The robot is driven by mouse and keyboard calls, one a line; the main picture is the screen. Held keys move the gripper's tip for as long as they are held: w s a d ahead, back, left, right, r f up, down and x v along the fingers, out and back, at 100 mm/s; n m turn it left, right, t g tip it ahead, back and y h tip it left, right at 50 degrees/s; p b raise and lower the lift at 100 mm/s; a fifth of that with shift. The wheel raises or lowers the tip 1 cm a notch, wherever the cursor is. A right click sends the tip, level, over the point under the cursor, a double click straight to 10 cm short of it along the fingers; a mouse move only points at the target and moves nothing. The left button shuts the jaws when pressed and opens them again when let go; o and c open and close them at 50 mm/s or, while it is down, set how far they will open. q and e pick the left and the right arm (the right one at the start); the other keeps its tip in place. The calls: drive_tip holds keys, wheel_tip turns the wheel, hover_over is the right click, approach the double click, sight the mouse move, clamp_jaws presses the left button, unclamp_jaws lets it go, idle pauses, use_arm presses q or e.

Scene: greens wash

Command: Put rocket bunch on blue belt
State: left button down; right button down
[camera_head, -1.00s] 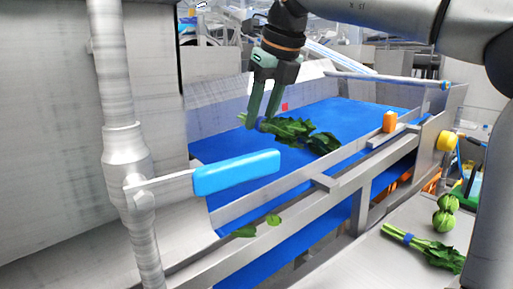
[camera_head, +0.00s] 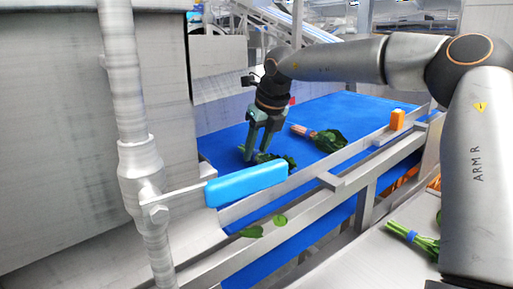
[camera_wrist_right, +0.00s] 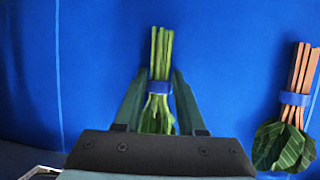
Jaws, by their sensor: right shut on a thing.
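My right gripper (camera_head: 254,154) is low over the blue belt (camera_head: 345,108). It is shut on the rocket bunch (camera_head: 280,161), whose dark leaves show beside the fingers in the head view. In the right wrist view my right gripper (camera_wrist_right: 160,74) has its fingers on either side of the bunch's blue band (camera_wrist_right: 159,87), with the green stems (camera_wrist_right: 161,50) pointing away from the palm. The bunch is at or just above the belt surface; I cannot tell if it touches. My left gripper is not in view.
A second bunch with reddish stems (camera_head: 322,138) lies on the belt to the right, also in the right wrist view (camera_wrist_right: 290,140). A blue-handled lever (camera_head: 246,185) and pipe (camera_head: 140,170) stand in front. An orange block (camera_head: 397,119) sits on the belt's rail. Another green bunch (camera_head: 412,238) lies at right.

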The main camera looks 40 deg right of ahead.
sight(268, 155)
drive_tip(key=c, duration=0.5)
unclamp_jaws()
drive_tip(key=v, duration=1.2)
